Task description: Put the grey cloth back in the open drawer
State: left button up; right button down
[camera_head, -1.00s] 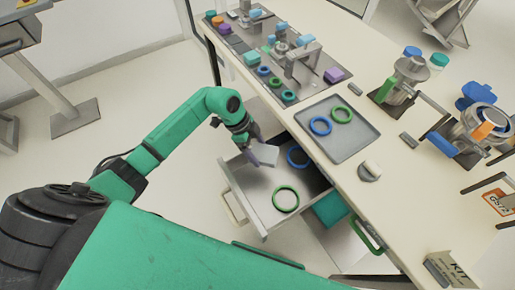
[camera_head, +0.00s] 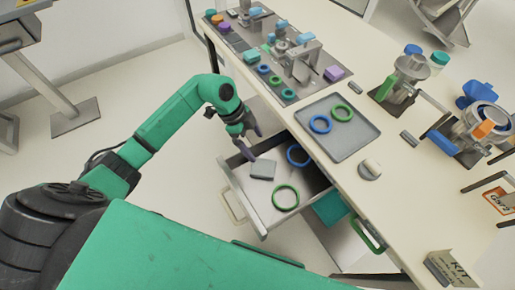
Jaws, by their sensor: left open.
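The grey cloth (camera_head: 263,169) lies flat as a small square on the floor of the open drawer (camera_head: 267,210), near its left end. A green ring (camera_head: 285,196) and a blue ring (camera_head: 298,155) are also in the drawer. My left gripper (camera_head: 254,144) is open and empty, just above and behind the cloth, apart from it. My right gripper is not in view.
The table above the drawer holds a grey tray (camera_head: 352,150) with a blue and a green ring. A round grey-and-cream piece (camera_head: 370,170) sits near the table edge. A closed lower drawer with a green handle (camera_head: 368,236) is at the right.

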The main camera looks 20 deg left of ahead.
pick_arm(q)
jog(key=b+v, duration=0.1)
jog(key=v, duration=0.8)
jog(key=shift+f, duration=0.1)
